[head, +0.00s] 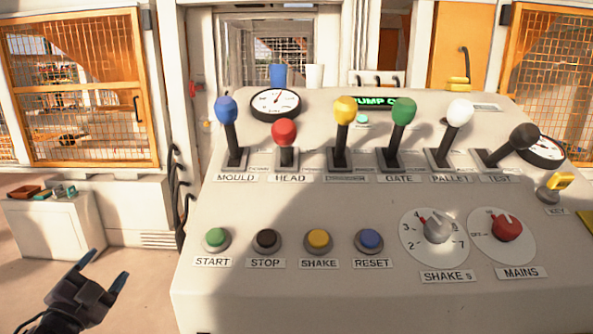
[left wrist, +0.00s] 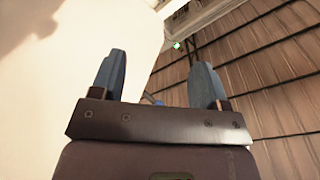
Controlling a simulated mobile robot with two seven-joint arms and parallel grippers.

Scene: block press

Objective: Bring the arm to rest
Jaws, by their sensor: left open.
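My left gripper (head: 101,274) is at the lower left of the head view, left of the control panel and apart from it. Its blue fingertips are spread and nothing is between them. In the left wrist view the open fingers (left wrist: 157,80) point toward a pale surface at left and a brown slatted surface at right. The grey control panel (head: 330,220) carries several levers with coloured knobs, including the blue MOULD (head: 226,110) and red HEAD (head: 284,132). My right gripper is not in view.
The panel's front row has START (head: 215,238), STOP (head: 267,240), SHAKE (head: 318,240) and RESET (head: 369,240) buttons. Dials for SHAKE S (head: 438,228) and MAINS (head: 508,228) are at right. A white cabinet (head: 50,230) stands behind my gripper. Pale floor lies between cabinet and panel.

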